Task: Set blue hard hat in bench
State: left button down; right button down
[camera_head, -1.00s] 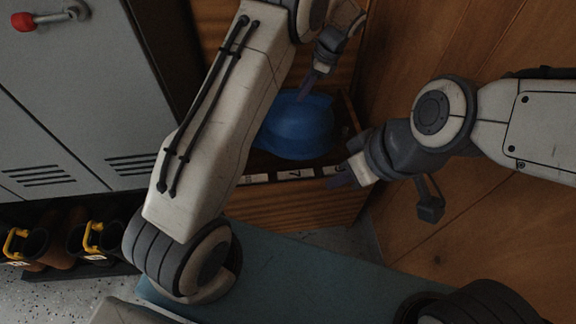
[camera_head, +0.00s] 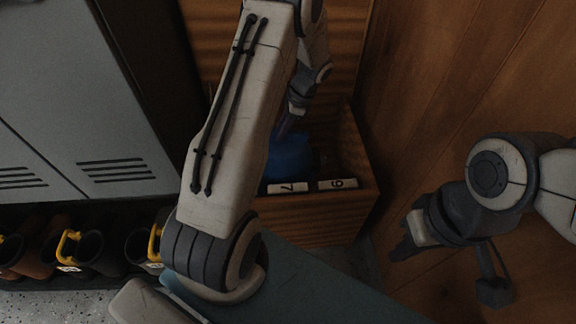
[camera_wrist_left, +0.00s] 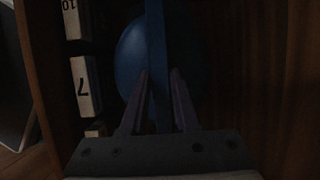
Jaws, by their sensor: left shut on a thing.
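The blue hard hat (camera_head: 288,158) is inside or over an open wooden unit (camera_head: 330,222) with numbered white labels along its front edge. My left arm partly covers the hat. My left gripper (camera_head: 287,122) reaches down from above and is shut on the hat. In the left wrist view its two fingers (camera_wrist_left: 160,85) lie on either side of a blue upright strip of the hat (camera_wrist_left: 131,58). Whether the hat rests on the unit's floor cannot be seen. My right gripper (camera_head: 408,240) is at the right, away from the hat; its finger opening is unclear.
A flat blue-grey surface (camera_head: 335,290) lies in front of the wooden unit; I cannot tell which of the two is the bench. Grey lockers (camera_head: 75,100) stand at the left, above several boots (camera_head: 85,247). A wooden wall (camera_head: 450,80) closes the right side.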

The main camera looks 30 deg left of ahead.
aim_at(283, 149)
pick_arm(q)
notch_tip(283, 149, down, 9)
jog(key=b, duration=0.4)
jog(key=shift+w+d, duration=0.1)
jog(key=shift+d, duration=0.05)
jog(key=shift+r, duration=0.1)
jog(key=c, duration=0.7)
grip_release()
jog(key=shift+o, duration=0.2)
